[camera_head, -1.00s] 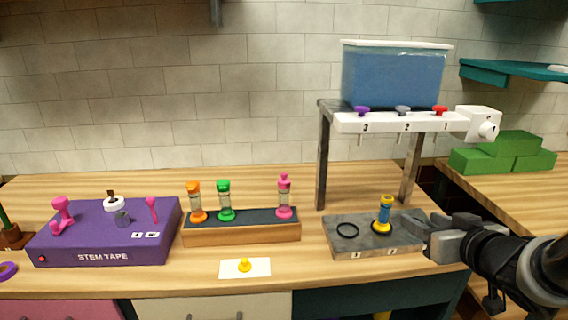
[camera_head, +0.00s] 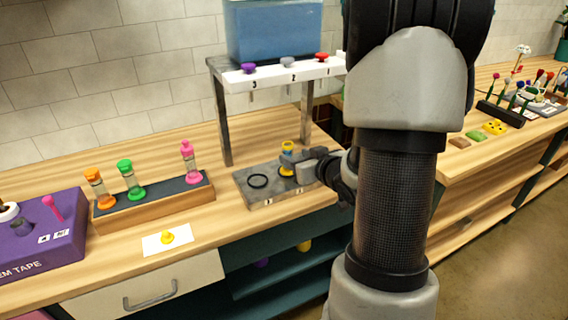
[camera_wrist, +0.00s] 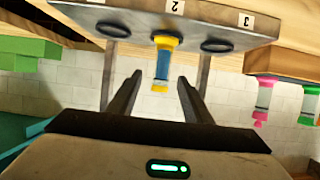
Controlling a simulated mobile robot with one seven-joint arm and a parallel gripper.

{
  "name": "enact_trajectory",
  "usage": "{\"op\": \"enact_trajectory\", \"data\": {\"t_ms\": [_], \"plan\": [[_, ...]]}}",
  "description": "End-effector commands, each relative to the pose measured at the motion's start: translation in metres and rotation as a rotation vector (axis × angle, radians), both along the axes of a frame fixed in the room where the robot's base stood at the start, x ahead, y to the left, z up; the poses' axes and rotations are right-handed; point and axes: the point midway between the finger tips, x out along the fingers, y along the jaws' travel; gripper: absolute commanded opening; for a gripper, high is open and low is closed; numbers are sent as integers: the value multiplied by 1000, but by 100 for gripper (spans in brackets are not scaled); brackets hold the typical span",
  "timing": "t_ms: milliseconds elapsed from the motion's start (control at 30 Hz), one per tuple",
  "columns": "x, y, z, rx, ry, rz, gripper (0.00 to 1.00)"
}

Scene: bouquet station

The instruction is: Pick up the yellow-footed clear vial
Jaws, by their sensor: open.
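The yellow-footed vial (camera_head: 287,158) stands upright on a ring of the grey slab (camera_head: 246,183), under the dispenser stand. Its body looks blue inside and its top is yellow. In the wrist view, which is upside down, the vial (camera_wrist: 162,66) shows near the 2 label, between my finger lines. My gripper (camera_wrist: 159,82) is open, with a finger on each side of the vial and a gap on both sides. In the head view my gripper (camera_head: 308,168) comes from the right and hides part of the slab and the vial's lower right side.
The dispenser's blue tank (camera_head: 274,32) and tap bar (camera_head: 270,75) stand above the slab, with grey legs near the vial. A wooden rack (camera_head: 155,205) with orange, green and pink vials is to the left. A white card (camera_head: 166,239) with a yellow piece lies in front.

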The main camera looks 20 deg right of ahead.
Motion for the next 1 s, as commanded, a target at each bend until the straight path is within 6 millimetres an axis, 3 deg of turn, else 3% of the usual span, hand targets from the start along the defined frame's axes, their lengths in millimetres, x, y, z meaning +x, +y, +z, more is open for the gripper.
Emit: {"op": "enact_trajectory", "data": {"t_ms": [167, 500, 767, 800, 1000], "plan": [[11, 1, -6, 0, 1, 1, 45], [50, 5, -27, 1, 0, 2, 45], [53, 5, -28, 0, 0, 0, 45], [53, 5, -28, 0, 0, 0, 44], [53, 5, -28, 0, 0, 0, 10]]}}
